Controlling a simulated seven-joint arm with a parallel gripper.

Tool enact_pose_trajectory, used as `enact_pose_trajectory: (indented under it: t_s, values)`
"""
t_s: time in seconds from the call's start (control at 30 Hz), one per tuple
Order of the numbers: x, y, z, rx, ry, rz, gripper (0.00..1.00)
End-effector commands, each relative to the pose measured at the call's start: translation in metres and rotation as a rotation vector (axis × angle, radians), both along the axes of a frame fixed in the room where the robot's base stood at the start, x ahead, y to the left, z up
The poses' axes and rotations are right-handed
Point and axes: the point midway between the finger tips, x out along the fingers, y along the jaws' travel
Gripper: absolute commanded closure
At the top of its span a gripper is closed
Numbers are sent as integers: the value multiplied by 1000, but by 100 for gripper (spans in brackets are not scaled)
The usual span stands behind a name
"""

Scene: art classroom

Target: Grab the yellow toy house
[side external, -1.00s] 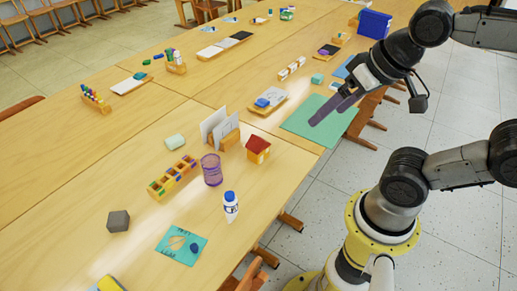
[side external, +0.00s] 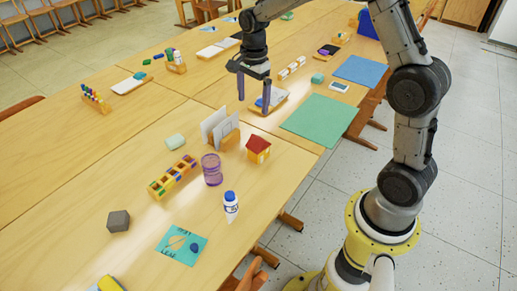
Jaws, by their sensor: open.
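The yellow toy house (side external: 257,154) has a red roof and stands upright on the table near its right edge, just right of a wooden holder with white cards. My gripper (side external: 254,103) is open and points down, with its two dark purple fingers apart. It is above and behind the toy house in the picture, in front of a small tray with a blue item. Nothing shows between the fingers as held. The house is fully visible and apart from the gripper.
The card holder (side external: 220,128) and a purple mesh cup (side external: 211,169) stand close to the house's left. A glue bottle (side external: 231,205) stands in front. A green mat (side external: 319,120) lies flat at the right. The wooden table (side external: 110,190) has free room at left.

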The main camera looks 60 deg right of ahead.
Motion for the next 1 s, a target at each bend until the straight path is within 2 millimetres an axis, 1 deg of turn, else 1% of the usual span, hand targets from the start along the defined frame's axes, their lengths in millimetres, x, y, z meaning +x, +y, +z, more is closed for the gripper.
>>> enact_pose_trajectory:
  t_s: [0.03, 0.27, 0.5, 0.6, 0.87, 1.0]
  values:
    - [-2, -2, -10, 5, 23, -6, 0]
    - [-5, -7, -38, 9, 45, -15, 0]
    - [-5, -7, -82, 9, 43, -13, 0]
    - [-5, -7, -95, 9, 42, -13, 0]
    - [-6, -10, -113, 9, 43, -14, 0]
    - [-8, -16, -133, 9, 43, -14, 0]
